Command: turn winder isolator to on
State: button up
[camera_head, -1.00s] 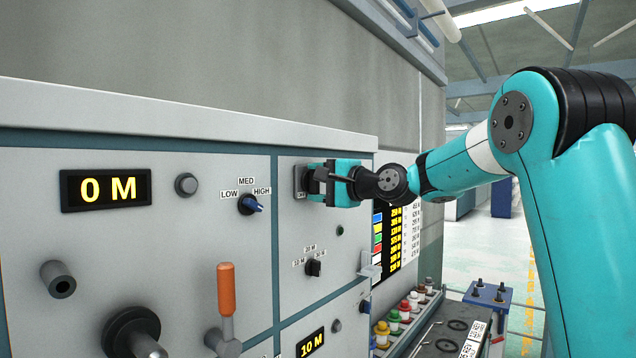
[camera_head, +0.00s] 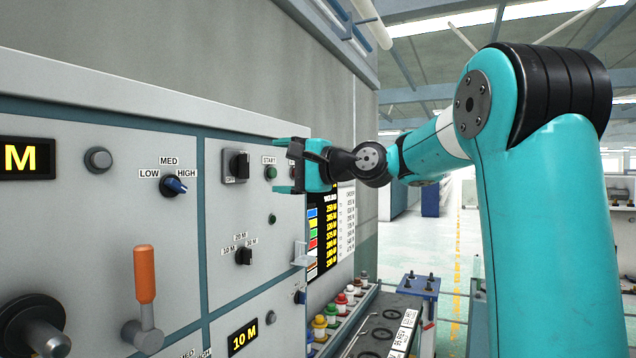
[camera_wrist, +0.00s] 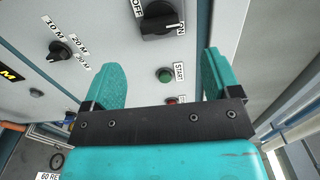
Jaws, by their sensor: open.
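The winder isolator is a black rotary switch (camera_head: 238,165) on a grey plate on the panel's upper right section. It also shows at the top of the wrist view (camera_wrist: 160,18), with an OFF label at its left and an ON label at its lower right.
A second black selector (camera_head: 244,256) with metre labels sits below the isolator. A blue LOW/MED/HIGH knob (camera_head: 175,185) and an orange-handled lever (camera_head: 145,275) are to the left. A red button (camera_wrist: 171,99) lies near the gripper's palm. Colored bottles (camera_head: 332,312) stand below right.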

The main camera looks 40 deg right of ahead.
jog(key=b+v, duration=0.2)
jog(key=v, duration=0.6)
jog(key=shift+s, duration=0.2)
jog(key=shift+d, duration=0.1)
